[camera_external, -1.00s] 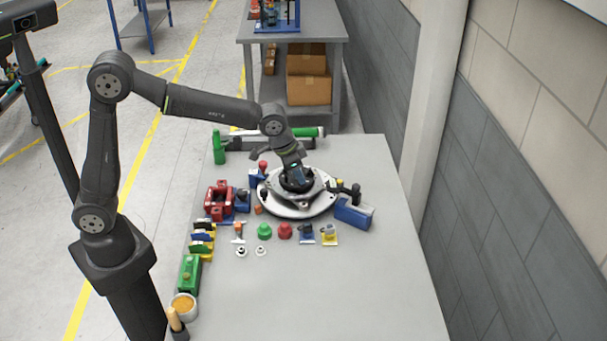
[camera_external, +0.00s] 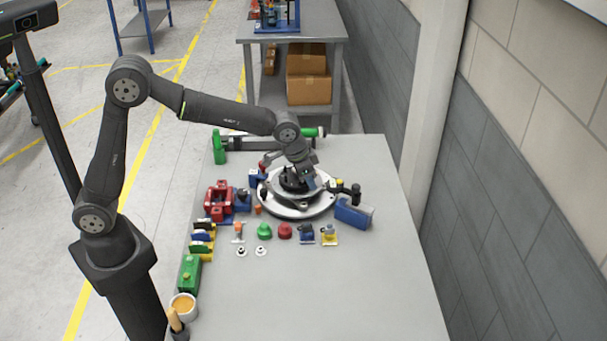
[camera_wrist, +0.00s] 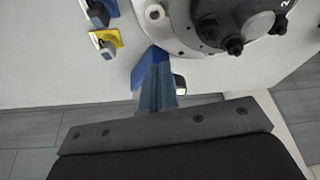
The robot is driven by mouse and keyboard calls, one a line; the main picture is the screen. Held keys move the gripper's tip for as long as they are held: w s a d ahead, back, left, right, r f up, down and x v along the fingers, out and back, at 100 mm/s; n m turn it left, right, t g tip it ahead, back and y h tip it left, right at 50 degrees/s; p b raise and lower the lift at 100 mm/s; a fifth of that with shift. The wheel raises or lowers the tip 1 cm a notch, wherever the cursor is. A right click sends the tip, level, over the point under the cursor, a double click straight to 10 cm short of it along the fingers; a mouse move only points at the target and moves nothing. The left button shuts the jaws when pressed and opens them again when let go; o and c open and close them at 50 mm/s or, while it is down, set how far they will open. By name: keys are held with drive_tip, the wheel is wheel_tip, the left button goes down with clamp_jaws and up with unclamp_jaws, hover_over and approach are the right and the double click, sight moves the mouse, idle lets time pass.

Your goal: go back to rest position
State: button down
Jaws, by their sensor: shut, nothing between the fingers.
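My gripper (camera_external: 312,186) is over the right part of the round metal fixture (camera_external: 273,208) in the external view, at the end of my bent arm. Its fingers are small there and it looks empty. In the wrist view its dark body fills the bottom, and the narrow shut fingers (camera_wrist: 158,102) point up the picture. The fixture also shows at the top of the wrist view (camera_wrist: 187,40), with a dark centre part and bolts. A blue block (camera_external: 353,213) stands right of the fixture and is partly behind my fingers in the wrist view (camera_wrist: 146,74).
Red and green domed parts (camera_external: 285,231) and small blue and yellow holders (camera_external: 328,236) lie in front of the fixture. A red part (camera_external: 218,202) and a green box (camera_external: 189,274) stand on the left. The table's front right (camera_external: 350,290) is clear.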

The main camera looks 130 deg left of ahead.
wheel_tip(320, 180, up, 2)
drive_tip(key=n, duration=0.1)
hover_over(298, 214)
drive_tip(key=w+a, duration=0.1)
drive_tip(key=a, duration=0.1)
drive_tip(key=shift+y, duration=0.3)
wheel_tip(298, 214, down, 8)
drive_tip(key=shift+w+r, duration=0.1)
drive_tip(key=shift+r, duration=0.15)
drive_tip(key=shift+d+f, duration=0.15)
drive_tip(key=shift+f, duration=0.15)
drive_tip(key=shift+s+d+f+m+t+h, duration=0.15)
drive_tip(key=shift+s+d+m+t+h, duration=0.45)
drive_tip(key=shift+s+d+m, duration=1)
drive_tip(key=shift+a+m, duration=0.1)
drive_tip(key=shift+m, duration=0.6)
drive_tip(key=c, duration=2.1)
unclamp_jaws()
drive_tip(key=shift+r, duration=0.2)
